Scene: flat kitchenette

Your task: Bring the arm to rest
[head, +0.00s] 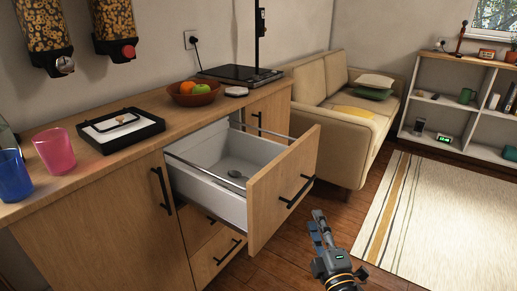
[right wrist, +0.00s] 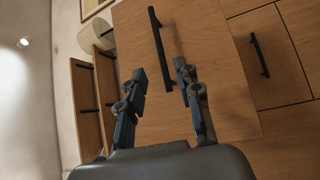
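My right gripper (head: 317,222) is in front of the pulled-out drawer, below and right of its handle in the head view. In the right wrist view its two fingers (right wrist: 160,75) stand apart with nothing held between them. The drawer front (head: 275,200) is light wood with a black bar handle (head: 297,191). That handle (right wrist: 160,48) shows just beyond the fingertips, and I see no clear contact. My left gripper is not in view.
The wooden counter (head: 110,172) holds a pink cup (head: 55,150), a blue cup (head: 13,176), a black tray (head: 121,129) and a fruit bowl (head: 194,94). A sofa (head: 335,120) stands behind the drawer. Floor and a striped rug (head: 440,220) lie clear to the right.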

